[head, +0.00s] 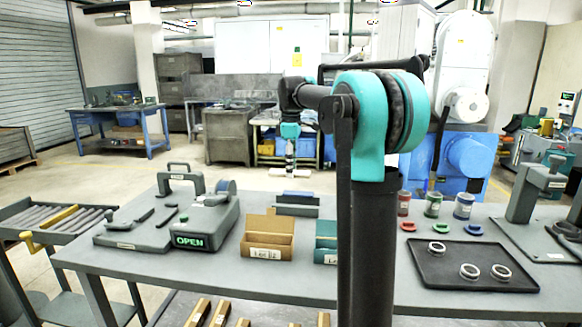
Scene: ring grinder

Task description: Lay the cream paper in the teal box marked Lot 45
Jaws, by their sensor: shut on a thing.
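My gripper (290,176) points down above the far edge of the table, near the middle. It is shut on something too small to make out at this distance. I cannot pick out the cream paper for certain. A teal box (326,238) stands on the table, left of my arm's column, which hides its right part. Its white label (330,259) is partly cut off, so I cannot read the lot number. A grey holder with a blue top edge (297,199) stands behind the boxes, below my gripper.
An open brown box with a label (266,240) stands left of the teal box. A grey machine with an OPEN display (190,241) is farther left. A black tray (450,266) with metal rings and several coloured jars (433,204) are on the right. Bare table lies in front.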

